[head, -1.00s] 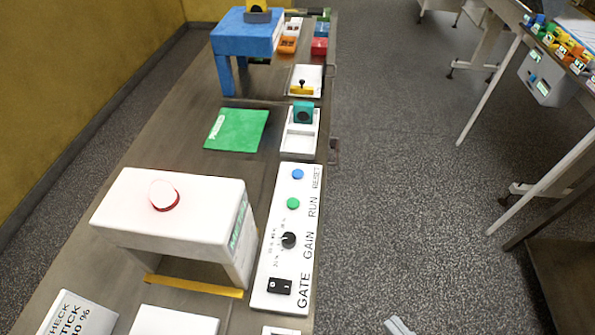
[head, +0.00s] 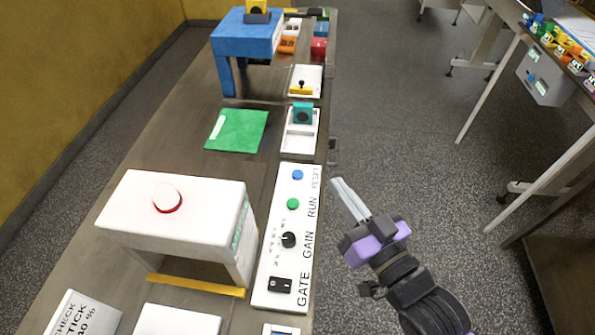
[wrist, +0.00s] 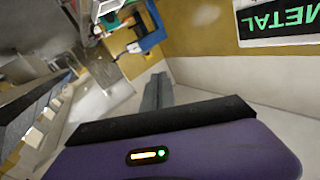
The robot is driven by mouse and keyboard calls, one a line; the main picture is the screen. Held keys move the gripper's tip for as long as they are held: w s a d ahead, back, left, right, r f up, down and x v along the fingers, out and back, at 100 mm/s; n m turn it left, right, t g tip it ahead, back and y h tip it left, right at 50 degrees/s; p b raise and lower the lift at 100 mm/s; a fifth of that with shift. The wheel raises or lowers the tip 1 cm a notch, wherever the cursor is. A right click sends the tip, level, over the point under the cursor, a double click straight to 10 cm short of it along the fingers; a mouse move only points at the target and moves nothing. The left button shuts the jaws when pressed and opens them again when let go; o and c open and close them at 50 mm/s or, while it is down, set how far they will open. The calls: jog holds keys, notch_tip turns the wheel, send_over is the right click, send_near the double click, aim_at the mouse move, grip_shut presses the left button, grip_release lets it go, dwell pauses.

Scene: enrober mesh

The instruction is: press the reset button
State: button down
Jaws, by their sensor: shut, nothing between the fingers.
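The reset button is the blue round button (head: 297,174) at the far end of the white control panel (head: 270,262), beside the printed word RESET. A green button (head: 292,203) labelled RUN sits just nearer on the same panel. My gripper (head: 337,182) is shut and empty, its fingertips to the right of the reset button and apart from it, over the gap beside the bench edge. In the wrist view the closed fingers (wrist: 157,88) point away past my purple gripper body. The button is not visible in the wrist view.
The panel also has a black knob (head: 288,240) and a black rocker switch (head: 280,285). A white housing with a red-rimmed button (head: 167,199) stands to the left. A white tray with a teal block (head: 302,113) lies beyond the panel.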

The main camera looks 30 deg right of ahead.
jog(key=w+d+r+m+g+h, duration=0.1)
jog(key=w+r+m, duration=0.15)
jog(key=w, duration=0.35)
jog(key=w+d+r+m, duration=0.1)
jog(key=w+d+m, duration=0.1)
jog(key=w+m, duration=0.3)
jog(key=m+g+y+p, duration=0.15)
jog(key=m+g, duration=0.65)
jog(key=m, duration=0.8)
send_over(300, 176)
notch_tip(300, 176, down, 7)
jog(key=shift+r+y, duration=0.15)
jog(key=shift+y, duration=0.3)
jog(key=shift+b, duration=0.3)
notch_tip(300, 176, down, 7)
jog(key=b, duration=0.7)
jog(key=shift+f+b, duration=0.4)
jog(key=shift+f, duration=0.5)
